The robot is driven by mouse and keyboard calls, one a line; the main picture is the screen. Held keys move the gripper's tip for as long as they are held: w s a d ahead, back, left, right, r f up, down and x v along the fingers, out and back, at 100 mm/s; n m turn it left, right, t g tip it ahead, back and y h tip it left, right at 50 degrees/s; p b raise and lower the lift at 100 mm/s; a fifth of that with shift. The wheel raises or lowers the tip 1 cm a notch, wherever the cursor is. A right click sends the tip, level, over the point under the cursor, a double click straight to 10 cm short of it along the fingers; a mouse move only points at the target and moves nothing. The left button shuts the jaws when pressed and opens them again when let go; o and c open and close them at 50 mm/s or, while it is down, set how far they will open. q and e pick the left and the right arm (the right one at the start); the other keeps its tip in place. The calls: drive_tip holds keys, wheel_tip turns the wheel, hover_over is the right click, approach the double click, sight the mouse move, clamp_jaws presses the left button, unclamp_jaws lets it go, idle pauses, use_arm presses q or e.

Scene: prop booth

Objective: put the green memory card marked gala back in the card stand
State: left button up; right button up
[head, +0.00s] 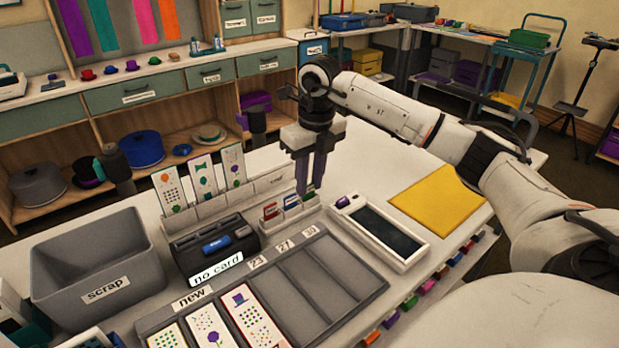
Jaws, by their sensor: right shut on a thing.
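The card stand (289,211) is a small white rack on the white table, with coloured cards, red among them, standing in it. My right gripper (307,190) points straight down at the right end of the stand. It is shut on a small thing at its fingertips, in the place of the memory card. The fingers hide most of it, so I cannot read its colour or the word gala. I cannot tell whether it touches the stand. My left gripper is out of view.
A black card reader (212,250) labelled "no card" stands left of the stand. A grey scrap bin (97,262) is at the left. A grey sorting tray (318,317) with printed cards lies in front. A white tablet (376,232) and yellow mat (438,199) lie right.

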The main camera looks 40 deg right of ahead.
drive_tip(key=shift+f, duration=0.15)
drive_tip(key=o, duration=0.8)
drive_tip(key=r, duration=0.3)
drive_tip(key=s+r, duration=0.1)
drive_tip(key=r, duration=0.6)
drive_tip(key=shift+s+r, duration=0.15)
drive_tip(key=shift+s, duration=0.05)
idle(0.4)
